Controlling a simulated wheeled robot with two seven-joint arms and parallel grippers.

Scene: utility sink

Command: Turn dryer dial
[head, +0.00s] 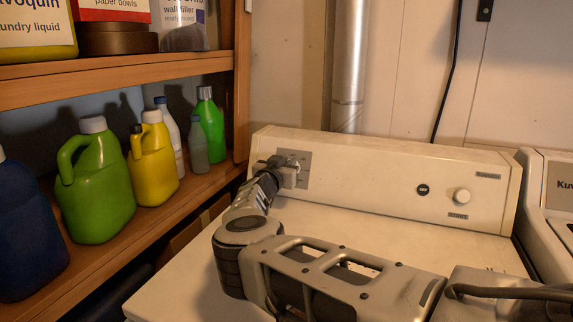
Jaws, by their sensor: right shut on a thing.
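The white dryer (390,246) stands in the middle of the head view, with a raised control panel (360,175) along its back. A grey dial plate (304,158) is at the left end of this panel. My right gripper (284,170) is at this plate, shut on the dryer dial. The fingers hide most of the dial, so its pointer and setting cannot be seen. My right arm reaches over the dryer top from the lower right. My left gripper is not in view.
A small white knob (462,196) and a black button (422,189) are on the panel's right part. A wooden shelf (110,85) with several bottles, including a green jug (95,190) and a yellow jug (155,165), stands close on the left. Another appliance (555,195) adjoins at right.

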